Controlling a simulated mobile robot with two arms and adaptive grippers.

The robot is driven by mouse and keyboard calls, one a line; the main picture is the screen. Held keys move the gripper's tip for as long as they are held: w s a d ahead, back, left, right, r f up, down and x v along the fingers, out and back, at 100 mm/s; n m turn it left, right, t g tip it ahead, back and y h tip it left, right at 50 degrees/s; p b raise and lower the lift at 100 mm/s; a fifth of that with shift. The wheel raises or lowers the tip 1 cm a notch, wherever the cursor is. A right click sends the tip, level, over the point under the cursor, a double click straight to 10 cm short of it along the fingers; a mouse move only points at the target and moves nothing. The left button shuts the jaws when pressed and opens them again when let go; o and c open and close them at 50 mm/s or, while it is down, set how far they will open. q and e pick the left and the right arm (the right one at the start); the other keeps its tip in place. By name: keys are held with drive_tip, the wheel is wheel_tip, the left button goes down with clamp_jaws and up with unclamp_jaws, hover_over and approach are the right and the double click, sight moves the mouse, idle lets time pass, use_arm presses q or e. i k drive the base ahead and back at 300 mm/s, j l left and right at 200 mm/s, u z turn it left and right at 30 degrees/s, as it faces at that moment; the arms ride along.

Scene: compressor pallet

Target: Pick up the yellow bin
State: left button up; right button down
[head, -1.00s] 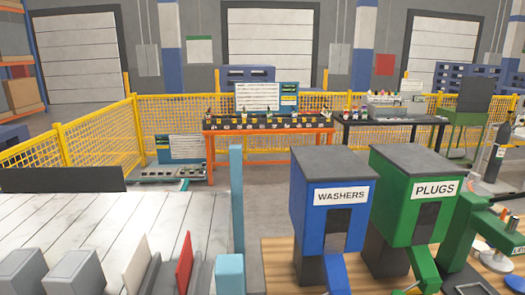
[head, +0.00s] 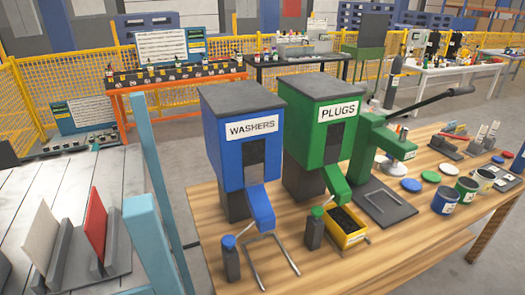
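The yellow bin (head: 343,238) sits on the wooden workbench below the chute of the green PLUGS dispenser (head: 326,132). It is a small open box with dark pieces inside and a pale label on its front. Neither of my grippers shows in the head view.
A green lever press (head: 378,150) stands right of the bin. Several cans (head: 445,202) are farther right.

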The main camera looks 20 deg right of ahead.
sight(348, 231)
drive_tip(key=z, duration=1.3)
drive_tip(key=i+l+u, duration=0.1)
drive_tip(key=l, duration=0.25)
drive_tip(key=i+l+u, duration=0.1)
drive_tip(key=i+l, duration=0.1)
drive_tip(key=l, duration=0.1)
